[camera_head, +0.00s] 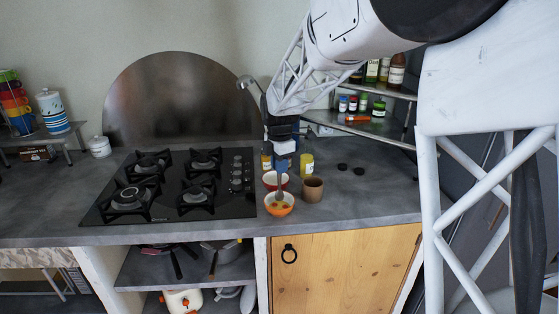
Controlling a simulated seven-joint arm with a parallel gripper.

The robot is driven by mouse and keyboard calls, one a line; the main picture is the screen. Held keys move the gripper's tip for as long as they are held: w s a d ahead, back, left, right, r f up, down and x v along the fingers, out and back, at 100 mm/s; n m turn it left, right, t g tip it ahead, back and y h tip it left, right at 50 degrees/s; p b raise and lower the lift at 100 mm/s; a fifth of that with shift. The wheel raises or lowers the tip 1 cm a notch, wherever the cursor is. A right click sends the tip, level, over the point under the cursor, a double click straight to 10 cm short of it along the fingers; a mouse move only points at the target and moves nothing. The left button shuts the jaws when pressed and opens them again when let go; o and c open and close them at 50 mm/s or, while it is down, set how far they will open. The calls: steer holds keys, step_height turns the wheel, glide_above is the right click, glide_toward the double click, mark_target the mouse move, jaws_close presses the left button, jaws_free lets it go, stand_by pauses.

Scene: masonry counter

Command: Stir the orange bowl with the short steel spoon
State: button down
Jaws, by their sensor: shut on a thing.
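The orange bowl (279,208) sits on the counter near its front edge, to the right of the cooktop. It holds yellowish contents. My gripper (284,163) is above the bowl and is shut on the short steel spoon (280,189). The spoon points down, and its lower end is at or inside the bowl. I cannot tell whether it touches the bottom. The upper part of the spoon is hidden by my gripper.
The black gas cooktop (180,185) is on the left. The counter right of the cup is mostly clear.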

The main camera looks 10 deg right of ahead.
steer(key=shift+f, duration=1.65)
